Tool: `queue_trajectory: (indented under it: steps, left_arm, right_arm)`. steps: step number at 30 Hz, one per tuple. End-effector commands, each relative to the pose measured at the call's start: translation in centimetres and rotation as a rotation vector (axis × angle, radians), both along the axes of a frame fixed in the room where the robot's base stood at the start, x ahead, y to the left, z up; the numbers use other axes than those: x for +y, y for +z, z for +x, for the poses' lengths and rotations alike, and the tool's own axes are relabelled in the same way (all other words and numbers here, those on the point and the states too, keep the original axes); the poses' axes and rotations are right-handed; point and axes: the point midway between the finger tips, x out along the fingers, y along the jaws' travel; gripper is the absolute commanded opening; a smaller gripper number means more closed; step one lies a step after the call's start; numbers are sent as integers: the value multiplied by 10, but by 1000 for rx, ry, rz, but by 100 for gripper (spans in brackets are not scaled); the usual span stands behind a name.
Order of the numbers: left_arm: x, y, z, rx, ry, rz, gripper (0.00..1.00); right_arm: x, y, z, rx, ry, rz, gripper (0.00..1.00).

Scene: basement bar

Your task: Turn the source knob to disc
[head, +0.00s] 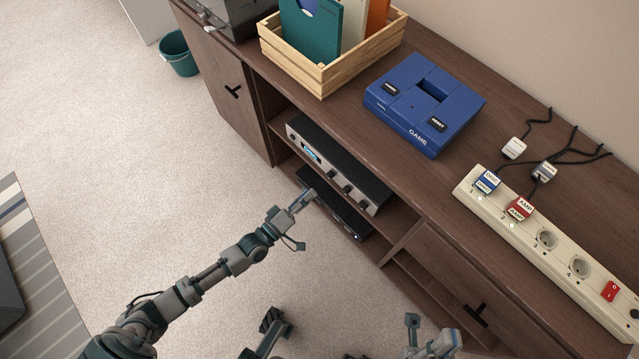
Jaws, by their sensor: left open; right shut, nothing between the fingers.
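The silver amplifier (340,165) sits on the upper open shelf of the brown cabinet. Its front has a lit blue display (311,153) and several dark knobs (336,176). Their labels are too small to read, so I cannot tell which is the source knob. A flat black device (342,210) lies on the shelf below. My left gripper (304,221) is open in front of the shelves, one finger overlapping the black device in the picture; contact cannot be told. My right gripper (430,338) is shut and empty at the bottom edge, partly cut off, away from the amplifier.
On the cabinet top (345,108) stand a wooden crate (325,80) of sleeves, a blue game console (410,108) and a cream power strip (530,240) with labelled plugs. Cabinet doors with black handles flank the shelves. A teal bin (180,58) stands on open carpet (110,130).

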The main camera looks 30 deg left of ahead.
Motion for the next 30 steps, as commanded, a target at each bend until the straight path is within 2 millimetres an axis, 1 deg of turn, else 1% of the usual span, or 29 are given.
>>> queue_trajectory:
  steps: [1,3,6,9,27,29,30]
  left_arm:
    - [4,-2,-11,4,-1,1,48]
    - [8,-3,-23,4,-1,0,48]
    - [13,-4,-36,4,1,1,48]
    - [15,-5,-43,3,1,0,48]
    - [16,-4,-45,1,0,0,48]
    - [13,-2,-46,-9,0,2,48]
    - [8,3,-48,-27,-2,8,48]
  right_arm:
    - [0,0,0,0,0,0,0]
    - [0,0,0,0,0,0,0]
    - [0,0,0,0,0,0,0]
    - [0,0,0,0,0,1,0]
    - [0,-2,3,4,0,0,0]
    - [0,-1,2,1,0,1,0]
    - [0,0,0,0,0,1,0]
